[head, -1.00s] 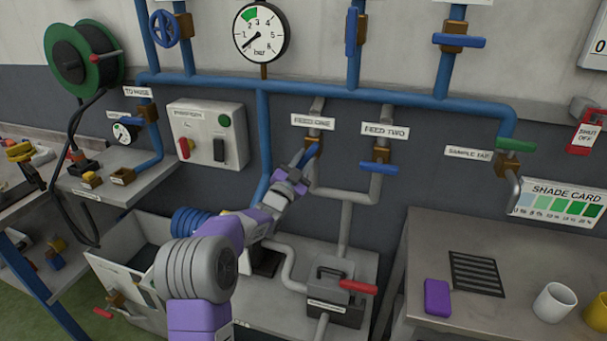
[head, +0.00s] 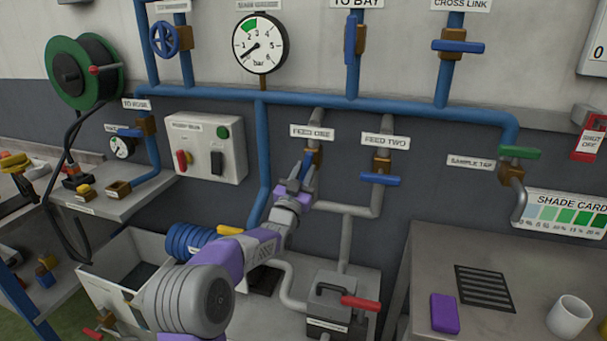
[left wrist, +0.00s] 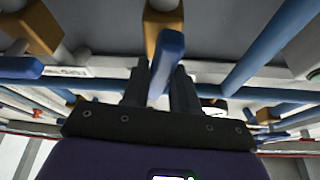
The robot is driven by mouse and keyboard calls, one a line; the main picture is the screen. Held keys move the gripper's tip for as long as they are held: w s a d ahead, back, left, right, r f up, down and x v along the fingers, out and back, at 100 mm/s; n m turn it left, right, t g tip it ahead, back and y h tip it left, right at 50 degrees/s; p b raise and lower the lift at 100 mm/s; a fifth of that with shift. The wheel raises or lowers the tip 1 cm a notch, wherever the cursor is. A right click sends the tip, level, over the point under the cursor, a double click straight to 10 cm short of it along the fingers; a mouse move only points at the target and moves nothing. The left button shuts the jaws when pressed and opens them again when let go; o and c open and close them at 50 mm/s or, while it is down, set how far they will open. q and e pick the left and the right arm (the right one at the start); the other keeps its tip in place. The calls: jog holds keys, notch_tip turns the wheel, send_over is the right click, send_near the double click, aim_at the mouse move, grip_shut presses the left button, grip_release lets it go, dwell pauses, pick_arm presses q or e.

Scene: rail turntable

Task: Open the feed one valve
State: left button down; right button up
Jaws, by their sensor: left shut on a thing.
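The feed one valve has a blue handle (head: 311,159) on its pipe under the "FEED ONE" label (head: 312,132) in the head view. The visible part of this handle runs steeply, nearly in line with the pipe. My left gripper (head: 306,178) is shut on the handle from below and hides its lower part. In the left wrist view the blue handle (left wrist: 168,60) stands between the two dark fingers of my left gripper (left wrist: 162,82), with a brown valve body (left wrist: 162,22) behind it. My right gripper is not in view.
The feed two valve's blue handle (head: 379,180) lies crosswise just to the right. Grey pipes (head: 347,235) run below. A grey box with a red lever (head: 360,303) stands beneath. A workbench (head: 430,260) with a purple block (head: 445,313) is at the right.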

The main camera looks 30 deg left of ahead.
pick_arm(q)
jog(key=shift+d+f, duration=0.1)
jog(key=c, duration=1)
grip_release()
jog(key=shift+o, duration=0.2)
jog(key=shift+s, duration=0.1)
jog(key=v, duration=0.7)
jog(key=shift+s, duration=0.1)
